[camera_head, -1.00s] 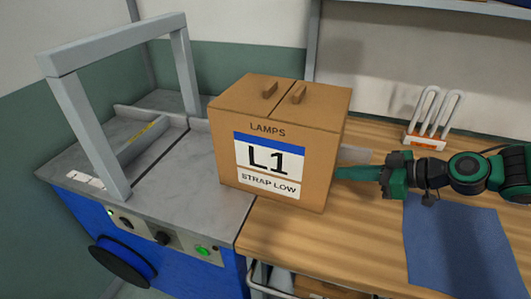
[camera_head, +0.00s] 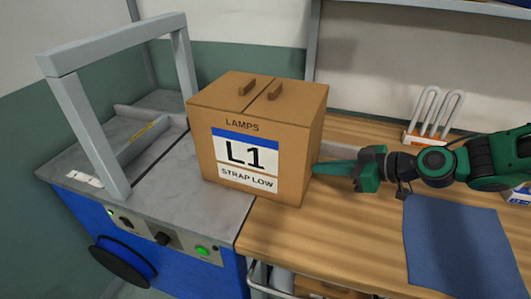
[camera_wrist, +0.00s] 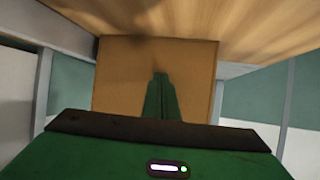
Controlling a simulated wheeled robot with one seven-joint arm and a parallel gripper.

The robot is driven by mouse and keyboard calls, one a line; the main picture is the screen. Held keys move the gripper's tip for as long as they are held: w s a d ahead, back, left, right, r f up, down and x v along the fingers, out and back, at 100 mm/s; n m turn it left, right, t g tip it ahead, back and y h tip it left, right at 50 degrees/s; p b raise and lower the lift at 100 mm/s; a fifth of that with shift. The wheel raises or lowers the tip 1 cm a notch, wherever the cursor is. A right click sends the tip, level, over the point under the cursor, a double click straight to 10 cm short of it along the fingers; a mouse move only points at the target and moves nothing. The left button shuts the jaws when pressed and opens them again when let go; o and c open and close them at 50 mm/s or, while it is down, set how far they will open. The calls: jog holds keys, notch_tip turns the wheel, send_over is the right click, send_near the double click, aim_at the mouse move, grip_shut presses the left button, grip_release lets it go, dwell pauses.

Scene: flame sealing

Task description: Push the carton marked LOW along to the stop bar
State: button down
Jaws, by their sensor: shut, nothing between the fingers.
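The brown carton (camera_head: 258,110) stands upright, partly on the grey machine top and partly on the wooden bench. Its front label reads LAMPS, L1, STRAP LOW. My gripper (camera_head: 318,168) is shut, with its green fingers at the carton's right side; they appear to touch it. In the wrist view the shut fingers (camera_wrist: 161,98) point at the carton's plain side (camera_wrist: 195,75). A low grey bar (camera_head: 143,140) with a yellow mark lies across the machine top, left of the carton, with a gap between them. I take it for the stop bar.
A grey arch frame (camera_head: 86,125) stands over the machine top (camera_head: 190,215), left of the carton. A blue mat (camera_head: 460,245) lies on the bench (camera_head: 330,235) at right. A white looped item (camera_head: 428,115) stands at the back right.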

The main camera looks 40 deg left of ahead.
jog(key=shift+s+a, duration=0.35)
jog(key=shift+a, duration=0.95)
jog(key=shift+s+a, duration=0.3)
jog(key=shift+a, duration=0.95)
jog(key=shift+s+a, duration=0.35)
jog(key=shift+a, duration=0.95)
jog(key=shift+w+d, duration=0.3)
jog(key=shift+d, duration=0.7)
jog(key=shift+w+d, duration=0.3)
jog(key=shift+d, duration=0.65)
jog(key=shift+w+d, duration=0.3)
jog(key=shift+d, duration=0.7)
